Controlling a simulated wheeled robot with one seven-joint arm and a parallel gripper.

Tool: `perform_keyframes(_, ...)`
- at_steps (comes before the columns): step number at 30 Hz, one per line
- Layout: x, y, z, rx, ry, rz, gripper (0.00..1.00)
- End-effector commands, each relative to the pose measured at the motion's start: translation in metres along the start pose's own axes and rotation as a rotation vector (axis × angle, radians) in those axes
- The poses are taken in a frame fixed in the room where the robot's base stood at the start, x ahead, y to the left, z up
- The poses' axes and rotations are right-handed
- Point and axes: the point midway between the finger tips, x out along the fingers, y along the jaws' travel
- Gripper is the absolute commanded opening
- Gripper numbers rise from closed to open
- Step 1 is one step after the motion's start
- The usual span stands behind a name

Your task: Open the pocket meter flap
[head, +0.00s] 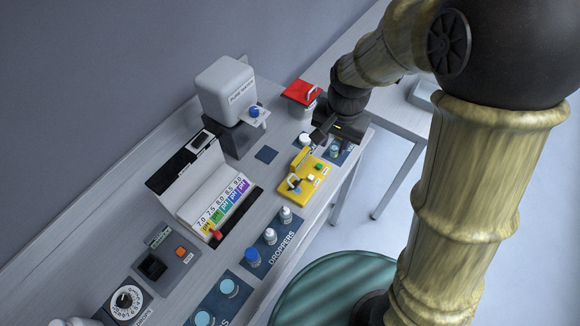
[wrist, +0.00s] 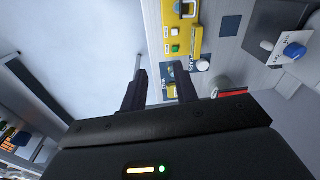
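My gripper (head: 325,132) is above the right end of the bench, just beyond a yellow device (head: 311,177). In the wrist view my gripper (wrist: 160,84) has its two dark fingers apart with nothing held between them. The yellow device (wrist: 178,42) lies beyond the fingers there, apart from them, showing a green button and a white one. In the head view it also has a dark and white part at its left end. No label reading pocket meter is legible, so I cannot tell which part is the flap.
A white dispenser (head: 226,90) with a blue knob and a red-lidded pot (head: 301,92) stand behind. A pH colour chart (head: 222,203), a grey box (head: 166,262) with an orange button, and dropper bottles (head: 270,236) occupy the bench leftward. A green round stool (head: 335,285) stands in front.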

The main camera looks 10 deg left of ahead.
Motion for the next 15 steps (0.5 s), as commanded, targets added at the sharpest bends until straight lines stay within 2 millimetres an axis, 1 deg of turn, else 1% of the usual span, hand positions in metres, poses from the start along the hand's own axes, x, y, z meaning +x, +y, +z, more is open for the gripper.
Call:
perform_keyframes(1, -0.003, -0.026, 0.004, 0.014, -0.017, 0.008, 0.30)
perform_keyframes(3, -0.003, -0.054, 0.010, 0.054, -0.034, 0.020, 0.30)
perform_keyframes(6, -0.002, -0.082, 0.019, 0.098, -0.050, 0.037, 0.30)
perform_keyframes(9, 0.000, -0.096, 0.025, 0.123, -0.057, 0.046, 0.30)
perform_keyframes(15, 0.001, -0.098, 0.026, 0.132, -0.059, 0.048, 0.30)
